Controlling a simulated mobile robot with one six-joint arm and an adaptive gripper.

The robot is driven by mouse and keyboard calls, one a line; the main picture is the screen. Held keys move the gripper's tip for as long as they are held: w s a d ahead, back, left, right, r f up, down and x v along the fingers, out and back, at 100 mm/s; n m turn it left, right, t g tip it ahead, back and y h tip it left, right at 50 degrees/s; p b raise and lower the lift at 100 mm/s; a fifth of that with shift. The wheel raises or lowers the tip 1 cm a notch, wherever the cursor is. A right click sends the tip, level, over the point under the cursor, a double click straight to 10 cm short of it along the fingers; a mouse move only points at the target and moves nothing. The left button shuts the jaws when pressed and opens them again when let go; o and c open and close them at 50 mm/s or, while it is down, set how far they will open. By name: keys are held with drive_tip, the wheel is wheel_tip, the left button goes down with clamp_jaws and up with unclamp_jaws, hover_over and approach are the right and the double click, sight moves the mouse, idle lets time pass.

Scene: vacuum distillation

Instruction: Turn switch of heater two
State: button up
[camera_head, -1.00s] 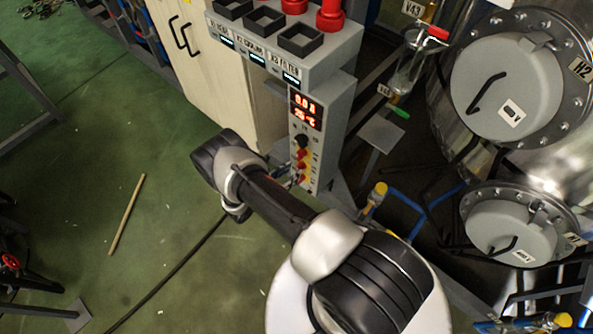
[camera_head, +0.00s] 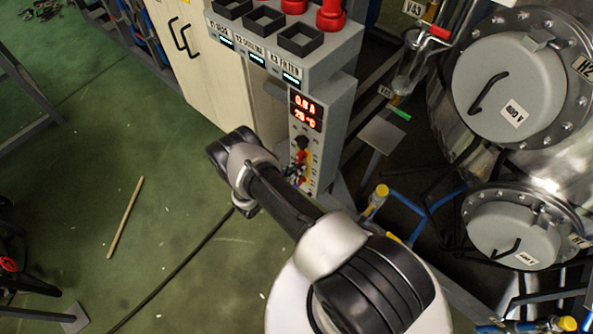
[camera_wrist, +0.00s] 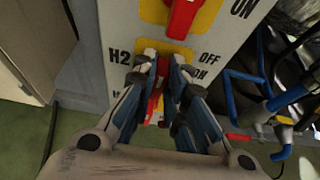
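In the wrist view, the red switch of heater two (camera_wrist: 160,69) sits on a yellow plate beside the label "H2", with "OFF" and "ON" at its right. My gripper (camera_wrist: 162,62) has one finger on each side of this switch. The gap is narrow, and I cannot tell whether the fingers press on it. The fingers hide much of the switch and plate. In the head view, my arm reaches the grey control panel (camera_head: 322,140), and its end hides part of the switch column.
Another red switch (camera_wrist: 182,16) is just above in the wrist view. Blue pipes (camera_wrist: 262,105) stand to the right. In the head view, a lit red display (camera_head: 306,111) is above the switches. A metal vessel (camera_head: 510,80) stands at the right. Green floor (camera_head: 100,180) is open at left.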

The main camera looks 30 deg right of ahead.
clamp_jaws()
drive_tip(key=shift+s, duration=0.1)
drive_tip(key=m+t, duration=0.2)
drive_tip(key=m, duration=0.2)
drive_tip(key=s+f+m+t, duration=0.1)
drive_tip(key=m+t, duration=0.2)
drive_tip(key=m, duration=0.1)
drive_tip(key=m+t, duration=0.2)
drive_tip(key=m, duration=0.3)
drive_tip(key=shift+s+d+f+h, duration=0.25)
drive_tip(key=shift+d+f+h, duration=0.05)
drive_tip(key=shift+f, duration=0.1)
idle(0.3)
drive_tip(key=shift+m, duration=0.4)
drive_tip(key=o, duration=0.6)
unclamp_jaws()
drive_tip(key=shift+t, duration=0.3)
